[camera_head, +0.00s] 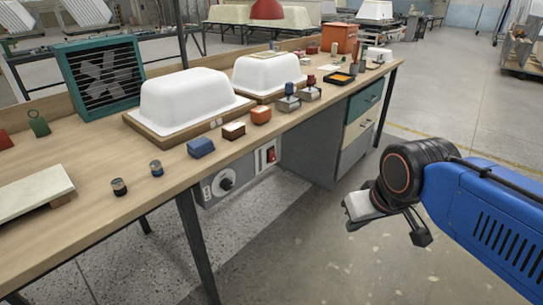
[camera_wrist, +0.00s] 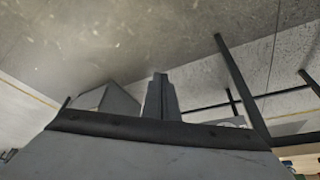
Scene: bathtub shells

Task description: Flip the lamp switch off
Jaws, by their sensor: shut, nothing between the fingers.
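The red rocker switch (camera_head: 271,155) sits on a light panel under the bench's front edge, right of a grey box with a round dark knob (camera_head: 226,183). I cannot tell which way the rocker is tipped. The lamp (camera_head: 267,9) has a red shade at the top of the head view, cut off by the edge. My gripper (camera_head: 352,212) is to the right of the switch and apart from it, in open air in front of the bench. In the wrist view its fingers (camera_wrist: 160,97) are together and empty. The switch cannot be made out there.
The wooden bench (camera_head: 95,215) carries white tub shells (camera_head: 190,98), a teal fan box (camera_head: 98,75), small blocks and an orange bin (camera_head: 340,38). A drawer cabinet (camera_head: 345,150) stands beneath its right part. Dark bench legs (camera_head: 195,235) stand left. Floor around my gripper is clear.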

